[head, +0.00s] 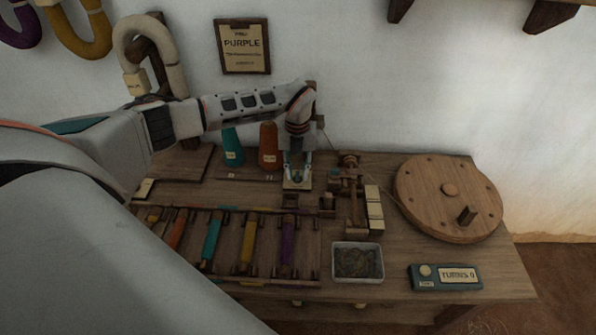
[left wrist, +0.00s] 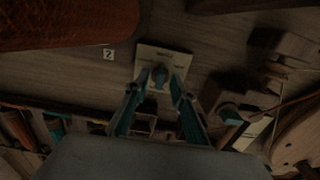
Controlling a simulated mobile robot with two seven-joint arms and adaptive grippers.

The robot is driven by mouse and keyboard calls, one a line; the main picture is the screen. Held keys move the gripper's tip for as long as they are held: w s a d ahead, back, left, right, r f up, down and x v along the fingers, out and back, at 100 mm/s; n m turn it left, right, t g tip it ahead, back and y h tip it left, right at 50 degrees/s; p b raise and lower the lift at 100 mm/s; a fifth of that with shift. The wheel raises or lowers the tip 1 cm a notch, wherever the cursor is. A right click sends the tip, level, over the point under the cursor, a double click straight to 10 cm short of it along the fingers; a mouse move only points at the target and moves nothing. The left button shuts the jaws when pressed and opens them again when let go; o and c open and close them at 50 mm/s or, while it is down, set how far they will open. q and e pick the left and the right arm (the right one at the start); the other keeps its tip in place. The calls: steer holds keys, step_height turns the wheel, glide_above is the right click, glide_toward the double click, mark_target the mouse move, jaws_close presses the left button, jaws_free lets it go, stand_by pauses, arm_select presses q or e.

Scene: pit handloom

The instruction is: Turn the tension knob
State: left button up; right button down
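The tension knob (left wrist: 160,76) is a small dark teal knob on a pale square plate (left wrist: 164,58) with small markings. In the head view the plate (head: 298,185) lies on the loom table behind the row of bobbins, and the knob is hidden by my gripper. My left gripper (head: 297,172) points down over the plate. In the left wrist view its two fingers (left wrist: 154,90) are apart, with the knob showing between and just beyond their tips. I cannot tell whether either finger touches it. My right gripper is not in view.
A wooden winder (head: 351,180) is to the right, then a large wooden wheel (head: 425,190). A tray (head: 358,279), a counter box (head: 428,285) and several bobbins (head: 249,244) are in front.

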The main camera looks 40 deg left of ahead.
arm_select(q)
jaws_close()
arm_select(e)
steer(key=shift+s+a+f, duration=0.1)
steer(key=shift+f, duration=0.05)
